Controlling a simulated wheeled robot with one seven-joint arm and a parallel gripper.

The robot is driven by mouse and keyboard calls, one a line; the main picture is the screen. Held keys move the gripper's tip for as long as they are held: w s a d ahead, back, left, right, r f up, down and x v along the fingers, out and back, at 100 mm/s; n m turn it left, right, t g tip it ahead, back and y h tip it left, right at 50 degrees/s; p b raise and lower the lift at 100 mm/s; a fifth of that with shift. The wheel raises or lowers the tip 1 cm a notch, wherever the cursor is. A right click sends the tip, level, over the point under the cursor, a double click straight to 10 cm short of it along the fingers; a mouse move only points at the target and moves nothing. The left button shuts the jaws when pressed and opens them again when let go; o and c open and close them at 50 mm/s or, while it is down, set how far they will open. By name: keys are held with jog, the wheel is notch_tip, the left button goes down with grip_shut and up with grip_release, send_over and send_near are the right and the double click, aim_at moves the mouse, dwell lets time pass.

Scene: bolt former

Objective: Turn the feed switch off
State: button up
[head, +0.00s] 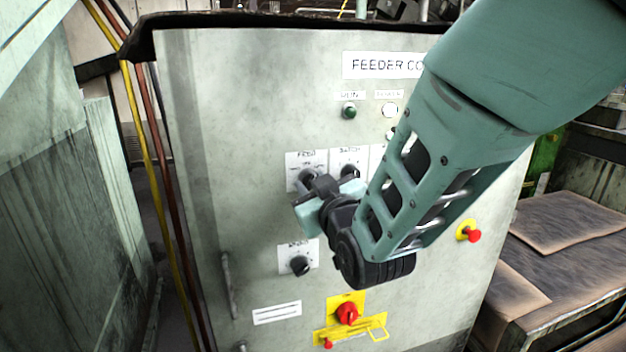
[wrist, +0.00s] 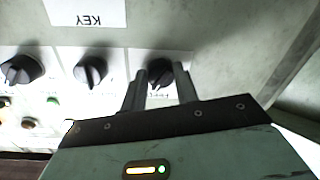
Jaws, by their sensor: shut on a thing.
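The feed switch is a black rotary knob (wrist: 161,74) on a white label plate; it is the rightmost of three knobs in the wrist view. In the head view its plate (head: 305,158) reads "FEED", and my gripper largely covers the knob. My gripper (wrist: 160,88) has one finger on each side of the knob and is shut on it; it also shows in the head view (head: 314,184). Which way the knob points is not clear. A second knob's plate (head: 349,157) sits just to the right in the head view.
The grey cabinet front (head: 235,130) carries a green button (head: 349,111), a lower black knob (head: 300,265), a red rotary handle on yellow (head: 346,313) and a red button on yellow (head: 470,232). A thin vertical handle (head: 228,285) stands at lower left.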

jog(key=n+p, duration=0.2)
jog(key=n, duration=0.2)
jog(key=shift+r+n+p, duration=0.1)
jog(key=shift+n+p, duration=0.2)
jog(key=shift+n, duration=0.4)
jog(key=o, duration=1)
jog(key=shift+b+v, duration=7.15)
jog(key=shift+v, duration=1.55)
